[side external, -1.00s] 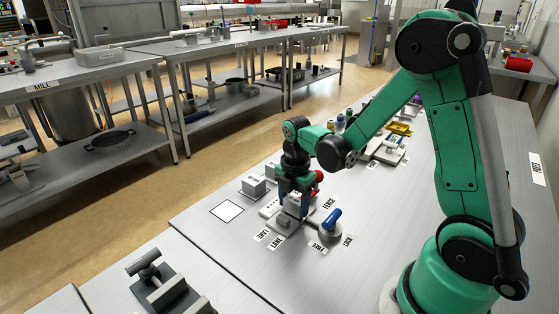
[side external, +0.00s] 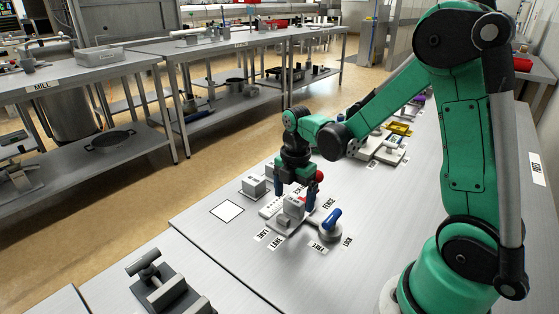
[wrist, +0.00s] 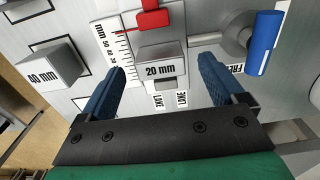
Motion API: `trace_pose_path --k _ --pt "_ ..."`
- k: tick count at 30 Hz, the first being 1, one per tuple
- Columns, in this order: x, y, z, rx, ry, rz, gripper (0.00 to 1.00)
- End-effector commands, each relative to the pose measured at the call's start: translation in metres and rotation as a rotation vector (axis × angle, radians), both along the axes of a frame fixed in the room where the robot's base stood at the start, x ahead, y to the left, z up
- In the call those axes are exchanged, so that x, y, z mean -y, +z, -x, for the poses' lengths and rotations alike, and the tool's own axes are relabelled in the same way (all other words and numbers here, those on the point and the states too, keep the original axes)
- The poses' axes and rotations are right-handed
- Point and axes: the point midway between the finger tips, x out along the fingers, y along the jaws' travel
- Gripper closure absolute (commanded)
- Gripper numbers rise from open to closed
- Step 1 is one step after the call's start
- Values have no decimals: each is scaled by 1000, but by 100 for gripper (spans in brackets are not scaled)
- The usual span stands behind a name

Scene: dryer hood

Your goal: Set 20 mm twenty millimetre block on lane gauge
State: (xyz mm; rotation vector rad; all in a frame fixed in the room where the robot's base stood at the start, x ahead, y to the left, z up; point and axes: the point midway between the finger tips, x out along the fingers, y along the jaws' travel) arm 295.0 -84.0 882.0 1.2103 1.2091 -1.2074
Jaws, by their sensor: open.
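The grey block labelled 20 mm (wrist: 162,66) sits between my fingers in the wrist view, with a small gap on each side. It also shows in the side view (side external: 294,204), upright on the lane gauge. The gauge's white mm scale (wrist: 117,50) runs beside the block, and a red piece (wrist: 152,16) is just beyond it. My gripper (side external: 295,197) is open around the block, and the fingers (wrist: 162,88) look clear of it. The block's underside is hidden, so its exact seating cannot be told.
The 40 mm block (wrist: 55,68) stands to the left, near a white outlined square (side external: 227,211). A blue-handled lock lever (side external: 332,219) stands close on the right. More fixtures (side external: 383,148) lie farther along the bench. The bench front right of the lever is clear.

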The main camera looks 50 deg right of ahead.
Motion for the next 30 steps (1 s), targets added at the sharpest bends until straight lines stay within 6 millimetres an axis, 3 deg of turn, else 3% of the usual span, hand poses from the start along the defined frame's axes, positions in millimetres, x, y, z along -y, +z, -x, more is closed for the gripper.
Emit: trace_pose_path --k 12,22,26,30 --pt "0 76 1 0 0 0 11" --pt "-3 102 2 15 -37 4 11" --pt "-17 107 8 99 -245 11 11" --pt "-41 110 18 261 -639 -44 11"
